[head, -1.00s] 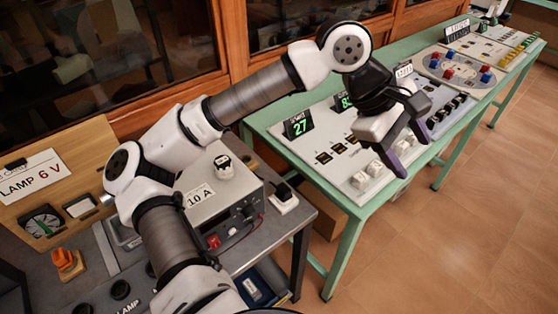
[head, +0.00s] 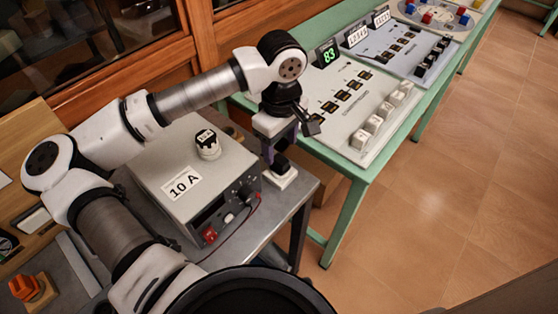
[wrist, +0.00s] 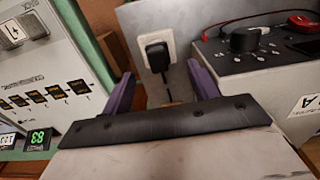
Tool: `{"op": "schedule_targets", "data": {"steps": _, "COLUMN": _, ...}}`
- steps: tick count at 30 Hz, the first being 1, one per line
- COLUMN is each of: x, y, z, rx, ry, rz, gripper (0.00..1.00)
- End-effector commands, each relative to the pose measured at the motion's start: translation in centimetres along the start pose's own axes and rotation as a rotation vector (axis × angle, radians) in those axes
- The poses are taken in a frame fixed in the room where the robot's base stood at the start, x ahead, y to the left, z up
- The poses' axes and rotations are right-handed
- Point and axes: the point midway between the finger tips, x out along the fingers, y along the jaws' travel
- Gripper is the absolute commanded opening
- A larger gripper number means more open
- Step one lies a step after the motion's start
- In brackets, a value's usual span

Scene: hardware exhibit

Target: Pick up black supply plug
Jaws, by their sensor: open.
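The black supply plug (head: 281,164) sits upright on a small white socket block (head: 284,180) at the right end of the grey bench, beside the 10 A box. In the wrist view the plug (wrist: 156,55) stands on the pale socket plate (wrist: 171,42), ahead of my fingers and roughly between them. My gripper (head: 279,155) points down just above the plug, its purple fingers spread and empty. In the wrist view my gripper (wrist: 161,80) shows open with one finger each side. The head view partly hides the plug behind the fingers.
The grey 10 A supply box (head: 188,165) stands close left of the plug, with a black-and-white knob on top and a red lead in front. A green table (head: 355,172) with switch panels and a lit 83 display (head: 327,53) lies to the right.

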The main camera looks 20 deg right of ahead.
Motion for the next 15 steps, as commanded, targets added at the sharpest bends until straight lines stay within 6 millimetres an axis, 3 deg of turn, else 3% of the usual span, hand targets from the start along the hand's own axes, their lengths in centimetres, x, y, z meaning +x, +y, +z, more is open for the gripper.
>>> {"op": "schedule_targets", "data": {"steps": 8, "x": 2.0, "y": 0.1, "z": -0.1, "rx": 0.0, "ry": -0.002, "rz": 0.0, "gripper": 0.6}}
{"op": "schedule_targets", "data": {"steps": 15, "x": 5.2, "y": 0.4, "z": -0.5, "rx": -0.001, "ry": -0.005, "rz": 0.0, "gripper": 0.6}}
